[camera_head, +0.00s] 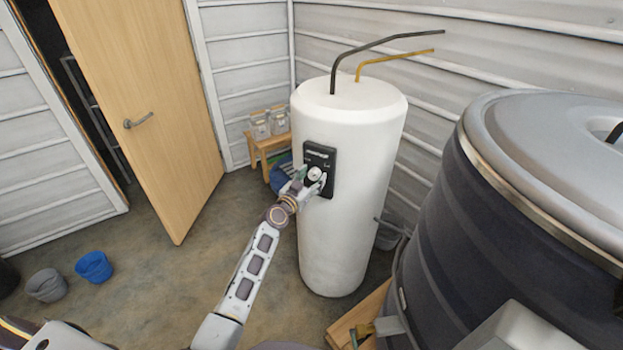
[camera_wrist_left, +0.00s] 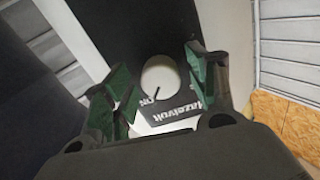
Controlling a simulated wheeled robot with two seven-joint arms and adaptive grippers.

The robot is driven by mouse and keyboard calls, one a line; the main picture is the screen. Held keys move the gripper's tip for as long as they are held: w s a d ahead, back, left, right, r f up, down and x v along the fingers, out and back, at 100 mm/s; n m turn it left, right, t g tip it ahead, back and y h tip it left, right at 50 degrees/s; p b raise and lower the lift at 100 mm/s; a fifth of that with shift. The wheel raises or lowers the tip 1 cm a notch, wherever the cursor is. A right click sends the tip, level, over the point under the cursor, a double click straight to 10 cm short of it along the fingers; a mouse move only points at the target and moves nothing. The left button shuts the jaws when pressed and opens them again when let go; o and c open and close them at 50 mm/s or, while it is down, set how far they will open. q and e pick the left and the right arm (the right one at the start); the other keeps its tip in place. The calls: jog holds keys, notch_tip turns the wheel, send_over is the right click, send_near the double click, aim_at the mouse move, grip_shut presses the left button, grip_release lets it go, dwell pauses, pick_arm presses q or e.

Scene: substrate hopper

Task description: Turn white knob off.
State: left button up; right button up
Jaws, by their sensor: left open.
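The white knob (camera_head: 315,173) sits on a black control panel (camera_head: 319,150) on the front of the tall white tank (camera_head: 345,240). My left gripper (camera_head: 312,182) is open at the panel. In the wrist view its green-padded fingers (camera_wrist_left: 155,85) stand on either side of the knob, with gaps between them and it. I cannot tell how close the fingertips are to the panel. My right gripper is not in view.
A large dark vat (camera_head: 500,220) with a grey lid stands at the right. A small wooden bench (camera_head: 262,140) with containers is behind the tank. A wooden door (camera_head: 150,100) stands ajar at the left. A blue bucket (camera_head: 94,267) and a grey bucket (camera_head: 46,286) stand on otherwise open floor.

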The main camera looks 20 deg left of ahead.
pick_arm(q)
jog(key=shift+c, duration=0.5)
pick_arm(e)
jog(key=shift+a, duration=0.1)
pick_arm(q)
jog(key=c, duration=0.9)
jog(key=shift+c, duration=0.2)
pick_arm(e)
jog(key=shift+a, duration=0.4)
